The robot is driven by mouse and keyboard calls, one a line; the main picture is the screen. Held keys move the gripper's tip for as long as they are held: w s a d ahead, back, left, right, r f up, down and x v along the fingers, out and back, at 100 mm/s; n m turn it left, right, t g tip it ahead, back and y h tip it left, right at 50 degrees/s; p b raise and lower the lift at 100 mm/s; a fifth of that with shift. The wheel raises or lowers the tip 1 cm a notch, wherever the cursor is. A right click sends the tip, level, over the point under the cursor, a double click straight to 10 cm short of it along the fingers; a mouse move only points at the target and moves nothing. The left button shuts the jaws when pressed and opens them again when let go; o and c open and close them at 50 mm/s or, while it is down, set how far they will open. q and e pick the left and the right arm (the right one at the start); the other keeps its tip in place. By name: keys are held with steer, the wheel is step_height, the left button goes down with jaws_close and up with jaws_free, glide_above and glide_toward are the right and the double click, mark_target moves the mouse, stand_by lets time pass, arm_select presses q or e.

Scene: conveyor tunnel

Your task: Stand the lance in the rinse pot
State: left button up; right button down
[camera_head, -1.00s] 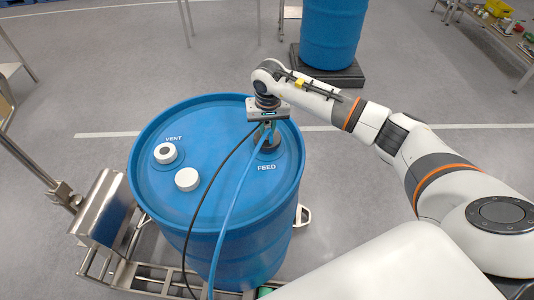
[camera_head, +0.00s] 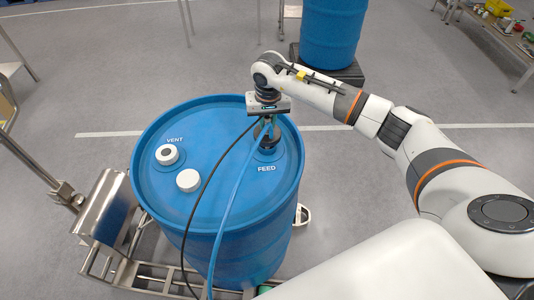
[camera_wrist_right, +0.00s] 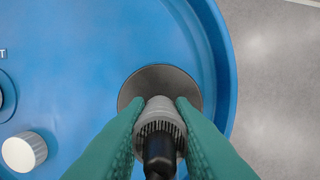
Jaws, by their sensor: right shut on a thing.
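The lance's grey ribbed head (camera_wrist_right: 160,118) is between the green fingers of my right gripper (camera_wrist_right: 158,112), with a black hose end in front of it. In the head view my right gripper (camera_head: 267,130) is shut on it over the FEED opening of the blue drum (camera_head: 225,195). A dark round plate (camera_wrist_right: 175,78) lies around or under the lance head at that opening. The lance's lower part is hidden, and I cannot tell how deep it sits. A black hose and a blue hose (camera_head: 237,190) run down from the gripper across the drum lid. I do not make out the rinse pot. My left gripper is not in view.
White caps sit on the lid, one at VENT (camera_head: 167,154) and one beside it (camera_head: 188,180). A steel bracket (camera_head: 103,205) and frame stand left of the drum. Another blue drum (camera_head: 335,30) stands behind. A cluttered table (camera_head: 505,30) is at the far right.

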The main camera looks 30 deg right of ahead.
steer(key=shift+r, duration=0.2)
step_height(320, 180, up, 22)
steer(key=p, duration=1.1)
stand_by(0.5)
steer(key=shift+f, duration=0.1)
step_height(320, 180, up, 8)
steer(key=p, duration=0.3)
steer(key=shift+f, duration=0.25)
stand_by(0.4)
